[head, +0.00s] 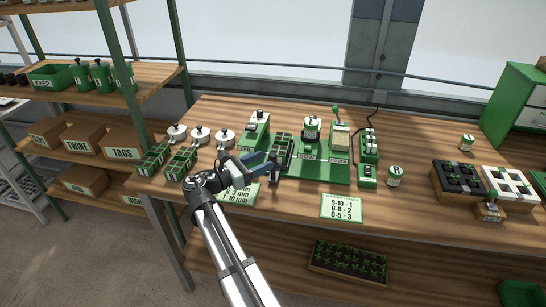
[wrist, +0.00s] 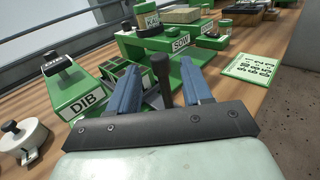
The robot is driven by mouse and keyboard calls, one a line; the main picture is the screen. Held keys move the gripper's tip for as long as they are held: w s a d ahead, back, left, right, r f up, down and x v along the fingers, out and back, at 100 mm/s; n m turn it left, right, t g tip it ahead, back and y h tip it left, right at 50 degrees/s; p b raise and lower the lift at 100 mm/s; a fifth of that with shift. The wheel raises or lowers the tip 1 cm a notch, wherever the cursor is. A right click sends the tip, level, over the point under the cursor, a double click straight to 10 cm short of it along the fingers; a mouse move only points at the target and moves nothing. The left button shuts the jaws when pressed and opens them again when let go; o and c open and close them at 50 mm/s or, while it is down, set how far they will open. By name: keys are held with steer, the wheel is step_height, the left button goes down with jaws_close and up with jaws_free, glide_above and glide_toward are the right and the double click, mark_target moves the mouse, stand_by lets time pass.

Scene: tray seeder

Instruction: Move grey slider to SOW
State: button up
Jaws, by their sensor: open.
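A dark grey upright handle (wrist: 161,76), likely the grey slider's, stands between the two blue fingers of my gripper (wrist: 160,86) in the wrist view. The fingers are apart, one on each side; I cannot tell whether either touches it. In the head view my gripper (head: 270,169) is at the front of the green machine, by a green cell tray (head: 283,147); the gripper hides the handle there. The DIB label (wrist: 85,107) is on the green block at left. The SOW label (wrist: 181,44) is on the green station beyond and right of the handle.
The machine's green base (head: 325,174) extends right of my gripper. A number card (head: 342,207) lies in front. White lidded pots (head: 200,136) and green cell trays (head: 180,159) stand at left. A planter block (head: 459,181) stands at right. Bare wood shows at the front right.

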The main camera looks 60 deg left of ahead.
mark_target(273, 155)
steer(key=shift+w, duration=2.45)
jaws_close()
